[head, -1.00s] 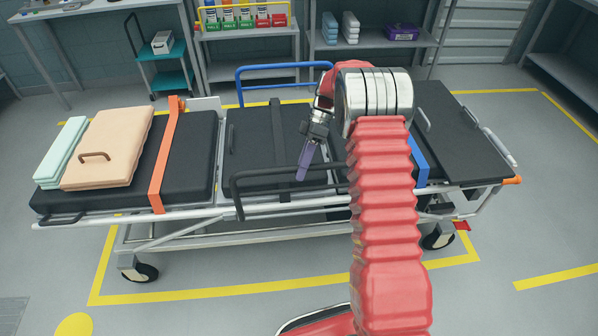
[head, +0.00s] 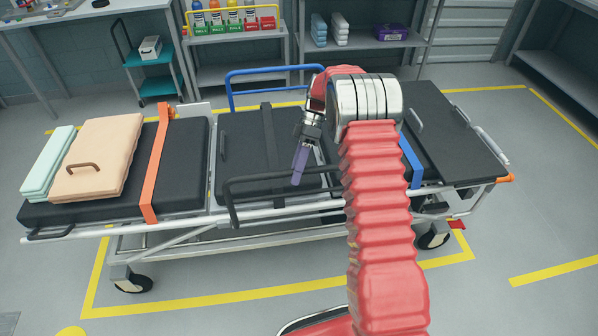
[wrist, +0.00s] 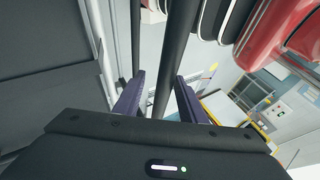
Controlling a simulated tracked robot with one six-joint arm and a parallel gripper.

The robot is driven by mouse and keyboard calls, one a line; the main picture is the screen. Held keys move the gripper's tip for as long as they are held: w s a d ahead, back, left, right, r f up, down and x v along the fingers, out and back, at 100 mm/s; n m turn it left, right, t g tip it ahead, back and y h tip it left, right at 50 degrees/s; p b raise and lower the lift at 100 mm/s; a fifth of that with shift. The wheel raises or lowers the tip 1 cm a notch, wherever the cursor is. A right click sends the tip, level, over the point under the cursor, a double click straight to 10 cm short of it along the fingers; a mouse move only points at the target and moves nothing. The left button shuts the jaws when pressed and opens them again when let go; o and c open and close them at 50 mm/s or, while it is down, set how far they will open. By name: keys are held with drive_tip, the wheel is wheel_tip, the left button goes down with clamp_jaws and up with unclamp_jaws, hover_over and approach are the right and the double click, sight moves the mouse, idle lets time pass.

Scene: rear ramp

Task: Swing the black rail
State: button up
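The black rail (head: 256,179) stands raised along the near side of the stretcher (head: 180,228), its left post running down to the frame. My gripper (head: 297,183), with purple fingers, points down at the rail's top bar, right of its left corner. In the wrist view, the fingers (wrist: 160,78) are apart. A black bar of the rail (wrist: 173,60) runs between them with a visible gap on each side. How deep the bar sits between the fingers is hard to tell. My red arm hides the rail's right part in the head view.
A blue rail (head: 275,72) stands on the stretcher's far side. An orange strap (head: 157,165), a peach case (head: 97,160) and mint pads (head: 47,165) lie at the left end. Shelves (head: 235,75) line the back wall. The floor in front is clear.

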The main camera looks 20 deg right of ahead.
drive_tip(key=shift+r, duration=0.1)
drive_tip(key=v, duration=1.3)
drive_tip(key=shift+w+d, duration=0.15)
drive_tip(key=shift+w, duration=0.05)
drive_tip(key=shift+r, duration=0.1)
idle(0.5)
drive_tip(key=shift+w, duration=0.1)
